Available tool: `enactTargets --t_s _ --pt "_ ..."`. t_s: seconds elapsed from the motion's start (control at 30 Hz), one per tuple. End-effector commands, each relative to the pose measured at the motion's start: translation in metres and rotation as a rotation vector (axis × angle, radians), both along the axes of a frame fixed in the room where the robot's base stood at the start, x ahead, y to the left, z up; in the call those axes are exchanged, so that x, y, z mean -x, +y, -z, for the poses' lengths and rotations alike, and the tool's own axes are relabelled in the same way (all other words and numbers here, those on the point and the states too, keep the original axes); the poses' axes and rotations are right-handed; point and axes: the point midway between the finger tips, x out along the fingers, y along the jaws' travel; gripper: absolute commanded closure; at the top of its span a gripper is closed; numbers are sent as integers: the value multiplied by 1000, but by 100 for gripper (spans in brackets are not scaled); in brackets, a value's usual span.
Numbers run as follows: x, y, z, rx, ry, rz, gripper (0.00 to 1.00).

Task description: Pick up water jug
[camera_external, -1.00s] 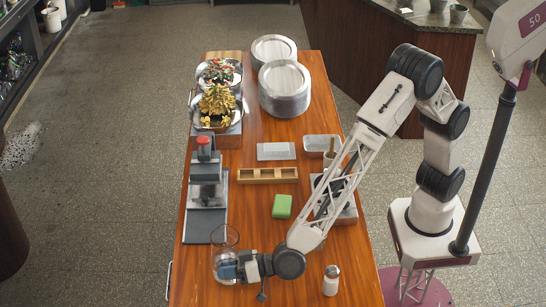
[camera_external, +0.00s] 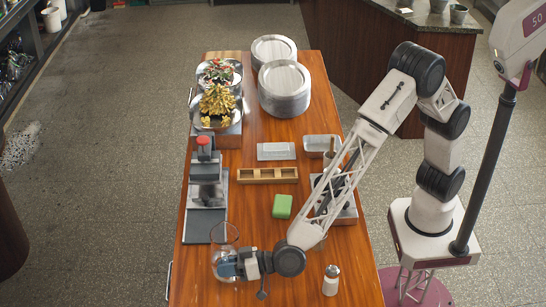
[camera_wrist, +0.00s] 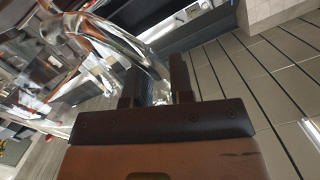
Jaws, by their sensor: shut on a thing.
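The water jug (camera_external: 225,235) is clear glass and stands near the front left of the wooden table in the external view. My gripper (camera_external: 228,267) is at its lower part, reaching in from the right. In the wrist view the clear jug (camera_wrist: 75,50) fills the left side, and its curved glass handle passes between the two dark fingers of my gripper (camera_wrist: 160,82). The gripper is shut on the handle. The jug looks upright in the external view; whether its base touches the table is hard to tell.
A salt shaker (camera_external: 331,280) stands to the right of my gripper. A green sponge (camera_external: 282,206) and a wooden divided box (camera_external: 267,175) lie behind. A black press (camera_external: 206,190) stands behind the jug. Plates (camera_external: 285,85) and food pans (camera_external: 216,112) are at the back.

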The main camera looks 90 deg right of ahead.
Motion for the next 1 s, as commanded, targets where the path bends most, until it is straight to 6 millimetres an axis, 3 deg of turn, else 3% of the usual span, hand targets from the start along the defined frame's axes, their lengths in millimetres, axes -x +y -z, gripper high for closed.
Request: enactTargets --t_s 0.4,1.0 --pt "0 0 -27 -1 -5 0 100" --pt "37 -22 -30 0 -3 -1 100"
